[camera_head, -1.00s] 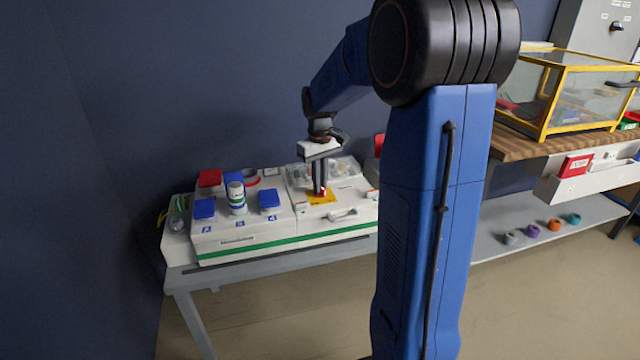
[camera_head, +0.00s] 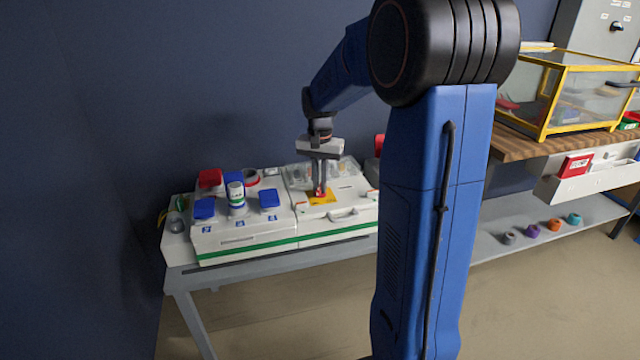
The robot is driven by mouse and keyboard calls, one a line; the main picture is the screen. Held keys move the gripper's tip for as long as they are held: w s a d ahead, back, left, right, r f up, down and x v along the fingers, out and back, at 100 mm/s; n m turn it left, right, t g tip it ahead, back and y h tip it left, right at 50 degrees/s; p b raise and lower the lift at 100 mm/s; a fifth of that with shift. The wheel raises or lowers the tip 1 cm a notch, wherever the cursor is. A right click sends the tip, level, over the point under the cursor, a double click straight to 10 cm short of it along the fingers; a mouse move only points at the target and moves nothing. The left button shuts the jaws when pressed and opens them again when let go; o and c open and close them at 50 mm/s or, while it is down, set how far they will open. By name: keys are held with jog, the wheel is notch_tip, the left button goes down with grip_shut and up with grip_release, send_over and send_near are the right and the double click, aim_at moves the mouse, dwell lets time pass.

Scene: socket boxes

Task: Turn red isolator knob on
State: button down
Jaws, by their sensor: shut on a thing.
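The red isolator knob (camera_head: 320,194) sits on a yellow plate (camera_head: 329,198) on top of the right-hand white box on the grey table. My gripper (camera_head: 319,188) points straight down over the plate, with its fingers shut on the red knob. The fingers cover much of the knob, so its exact setting cannot be read from here.
Clear-lidded parts are behind my gripper. A yellow-framed glass case (camera_head: 560,95) is on the wooden bench at right.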

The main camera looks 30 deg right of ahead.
jog(key=shift+m, duration=1.1)
jog(key=c, duration=1.8)
grip_release()
jog(key=shift+r, duration=0.1)
notch_tip(320, 180, up, 17)
jog(key=shift+r, duration=0.1)
jog(key=shift+s+a, duration=0.1)
